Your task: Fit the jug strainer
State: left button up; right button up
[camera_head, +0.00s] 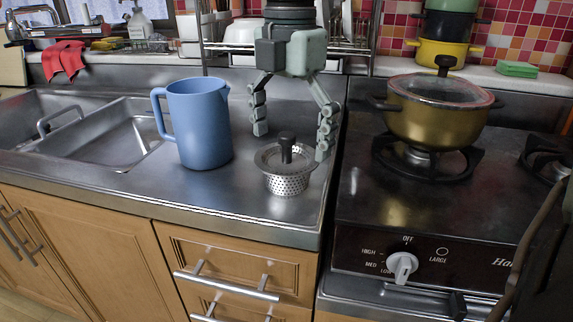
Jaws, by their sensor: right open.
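A metal strainer (286,180) with a perforated basket, a flat rim and a dark upright knob stands on the steel counter, right of the jug. A blue jug (202,125) with its handle to the left stands upright beside it; the two are apart. My right gripper (291,143) points down over the strainer, its fingers spread wide on either side of the knob, open and empty. Whether the fingers touch the rim is hard to tell. My left gripper is not in view.
A sink (115,140) lies left of the jug. A gold pot (437,108) with a lid stands on the stove (400,200) at the right. A wire rack (350,48) is behind my gripper. The counter in front of the jug is clear.

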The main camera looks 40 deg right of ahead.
aim_at(287, 155)
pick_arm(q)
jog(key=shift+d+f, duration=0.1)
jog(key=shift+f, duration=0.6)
pick_arm(e)
jog(key=shift+w+a+f, duration=0.1)
jog(key=shift+f, duration=1.1)
jog(key=shift+w+f, duration=0.1)
jog(key=shift+f, duration=1.05)
jog(key=shift+s, duration=0.1)
jog(key=c, duration=1.2)
jog(key=shift+c, duration=0.2)
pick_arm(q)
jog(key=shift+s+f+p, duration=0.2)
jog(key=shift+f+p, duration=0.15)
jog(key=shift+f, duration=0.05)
pick_arm(e)
notch_tip(287, 155, up, 18)
